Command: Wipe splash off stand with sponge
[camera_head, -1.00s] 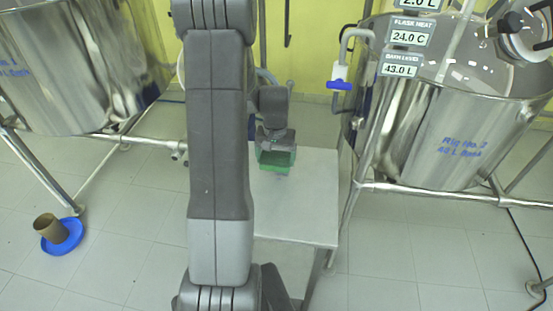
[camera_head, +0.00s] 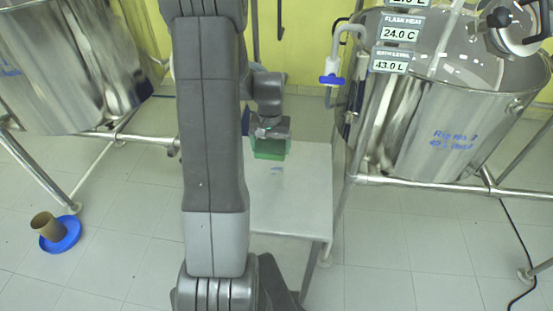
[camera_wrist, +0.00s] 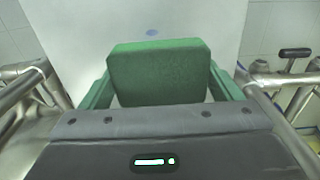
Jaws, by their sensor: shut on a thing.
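My gripper (camera_head: 270,145) is shut on a green sponge (camera_wrist: 160,72), which sits between its green fingers in the wrist view. In the head view the gripper and sponge are at the back part of the pale stand (camera_head: 290,205). The sponge looks to be slightly above or at the stand top; I cannot tell if it touches. A small bluish splash (camera_head: 276,171) lies on the stand just in front of the sponge. It also shows in the wrist view as a blue spot (camera_wrist: 152,32) beyond the sponge. My arm hides the stand's left side in the head view.
A steel tank on a pipe frame, marked Rig No. 2 (camera_head: 450,125), stands to the right. Another steel tank (camera_head: 70,70) stands to the left. A blue dish (camera_head: 62,236) with a brown cup (camera_head: 46,226) is on the floor at left. A black cable (camera_head: 520,235) lies at right.

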